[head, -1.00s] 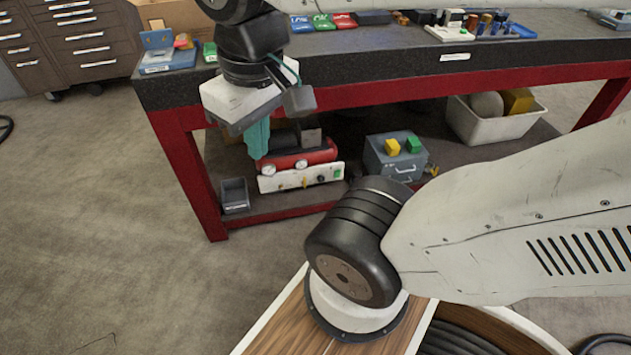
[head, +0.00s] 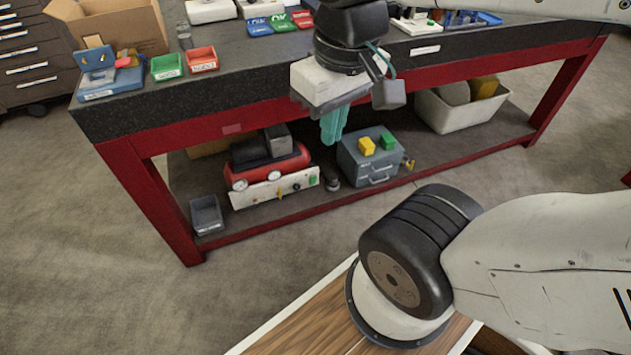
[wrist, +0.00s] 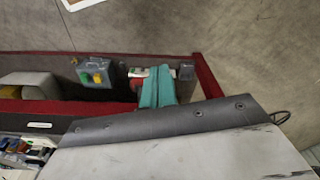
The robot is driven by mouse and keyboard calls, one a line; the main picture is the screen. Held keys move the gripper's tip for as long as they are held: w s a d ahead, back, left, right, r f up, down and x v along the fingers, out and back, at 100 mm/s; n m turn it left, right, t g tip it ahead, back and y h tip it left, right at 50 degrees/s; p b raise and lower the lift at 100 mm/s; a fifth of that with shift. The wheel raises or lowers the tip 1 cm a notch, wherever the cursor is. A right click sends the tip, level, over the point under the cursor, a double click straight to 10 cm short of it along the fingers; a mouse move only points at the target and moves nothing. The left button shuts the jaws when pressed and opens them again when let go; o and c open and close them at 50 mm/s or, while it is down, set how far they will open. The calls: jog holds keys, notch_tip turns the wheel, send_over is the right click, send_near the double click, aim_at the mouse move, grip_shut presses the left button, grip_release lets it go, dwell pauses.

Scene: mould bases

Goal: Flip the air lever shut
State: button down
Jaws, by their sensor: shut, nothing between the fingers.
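The red air compressor (head: 268,165) sits on the bench's lower shelf, with a white front panel (head: 262,192) carrying gauges and a green switch. My gripper (head: 333,125) has teal fingers, shut and empty, pointing down in front of the bench edge, right of the compressor in the picture. In the wrist view the fingers (wrist: 157,88) partly cover the compressor panel (wrist: 138,72).
A grey box with yellow and green blocks (head: 370,158) stands right of the compressor. A small grey bin (head: 207,215) stands to its left, and a white tub (head: 440,112) farther right. The red bench frame (head: 160,205) and bench top edge (head: 250,95) border the shelf.

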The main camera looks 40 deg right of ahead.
jog(key=shift+d, duration=0.4)
